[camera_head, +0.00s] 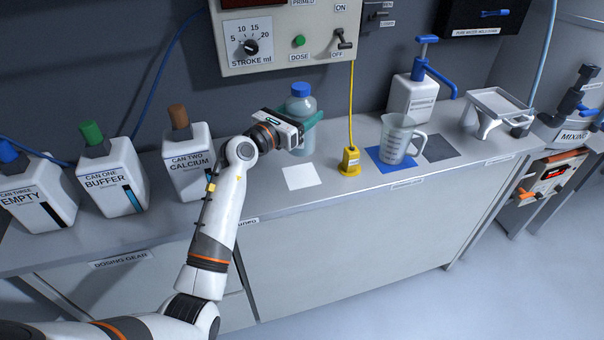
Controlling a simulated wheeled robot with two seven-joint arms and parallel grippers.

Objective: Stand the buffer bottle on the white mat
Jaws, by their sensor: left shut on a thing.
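The buffer bottle appears to be the clear bottle with a blue cap (301,104), upright at the back of the bench. My left gripper (306,124) is shut on this bottle around its middle, reaching in from the left. Its green fingers and body hide part of the bottle. The white mat (301,177) lies flat and bare on the bench, in front of the bottle in the picture. I cannot tell whether the bottle's base touches the bench. My right gripper is not in view.
Three white cans stand to the left: empty (36,192), buffer (112,180) and calcium (190,162). Right of the mat are a yellow plug (349,161) with a cable, a jug (397,138) on a blue mat (379,160), and a pump bottle (413,97). A control box (290,38) hangs above.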

